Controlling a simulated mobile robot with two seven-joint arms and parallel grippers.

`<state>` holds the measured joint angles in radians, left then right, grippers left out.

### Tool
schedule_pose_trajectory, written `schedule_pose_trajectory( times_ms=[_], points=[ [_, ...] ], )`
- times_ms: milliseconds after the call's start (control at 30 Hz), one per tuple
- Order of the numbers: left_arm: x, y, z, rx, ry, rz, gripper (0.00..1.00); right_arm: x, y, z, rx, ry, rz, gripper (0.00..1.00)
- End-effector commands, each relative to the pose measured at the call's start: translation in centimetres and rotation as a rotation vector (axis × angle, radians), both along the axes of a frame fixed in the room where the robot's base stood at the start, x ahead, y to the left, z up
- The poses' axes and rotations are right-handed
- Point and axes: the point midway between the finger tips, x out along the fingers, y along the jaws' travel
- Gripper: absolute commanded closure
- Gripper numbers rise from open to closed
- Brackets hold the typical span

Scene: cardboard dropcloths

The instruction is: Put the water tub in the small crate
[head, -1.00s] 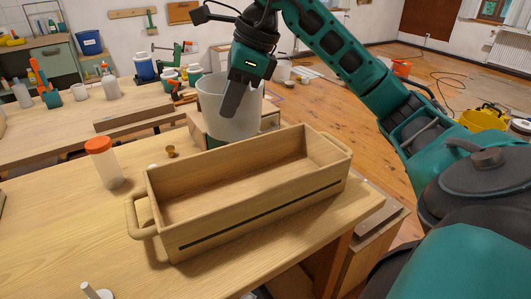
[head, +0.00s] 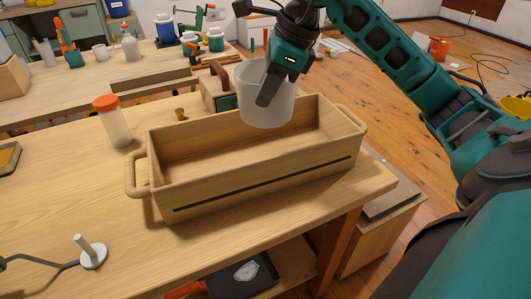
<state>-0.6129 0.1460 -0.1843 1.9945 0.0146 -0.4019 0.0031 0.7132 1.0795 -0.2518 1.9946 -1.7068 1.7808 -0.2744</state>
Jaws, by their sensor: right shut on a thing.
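The water tub (head: 268,112) is a whitish, translucent round tub. My right gripper (head: 266,92) is shut on its wall and holds it upright over the back right part of the small crate. The small crate (head: 262,184) is a long, open wooden box with a loop handle at each end and a dark stripe on its front. Its left half looks empty inside; the tub hides part of the right half. Whether the tub's base touches the crate, I cannot tell. My left gripper is not in view.
A jar with an orange lid (head: 111,121) and a small brass knob (head: 181,114) stand left of the crate on the wooden table (head: 60,200). A white disc with a peg (head: 92,254) lies at the front left. A second bench (head: 70,97) with tools and bottles stands behind.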

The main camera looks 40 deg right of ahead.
Motion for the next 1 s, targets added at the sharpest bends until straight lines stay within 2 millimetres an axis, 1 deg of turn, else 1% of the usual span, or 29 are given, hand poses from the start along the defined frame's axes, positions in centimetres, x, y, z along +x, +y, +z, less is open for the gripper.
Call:
schedule_pose_trajectory(
  times_ms=[33,100,200,333,400,633,800,867,1000],
  points=[
    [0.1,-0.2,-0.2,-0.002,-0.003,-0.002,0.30,-0.1,0.0,-1.5,0.000,0.001,0.000,1.00],
    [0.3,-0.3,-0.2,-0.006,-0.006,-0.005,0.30,-0.1,0.0,-3.2,0.000,0.000,0.001,1.00],
    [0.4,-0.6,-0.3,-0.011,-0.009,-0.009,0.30,-0.1,0.0,-5.5,0.001,0.001,-0.001,1.00],
    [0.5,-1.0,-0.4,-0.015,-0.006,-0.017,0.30,0.0,0.0,-8.0,0.002,-0.001,0.000,1.00],
    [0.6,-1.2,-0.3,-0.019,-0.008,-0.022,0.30,0.0,0.0,-8.8,0.002,-0.003,0.000,1.00],
    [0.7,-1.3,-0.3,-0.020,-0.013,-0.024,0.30,0.1,0.0,-10.2,0.000,-0.006,-0.001,1.00],
    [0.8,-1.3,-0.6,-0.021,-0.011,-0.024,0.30,0.0,0.0,-12.6,0.003,-0.003,0.000,1.00],
    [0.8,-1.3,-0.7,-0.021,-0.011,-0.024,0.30,0.0,0.0,-13.2,0.001,-0.004,0.000,1.00],
    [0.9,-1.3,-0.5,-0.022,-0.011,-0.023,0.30,0.1,0.0,-13.4,-0.001,-0.007,0.000,1.00]
  ],
)
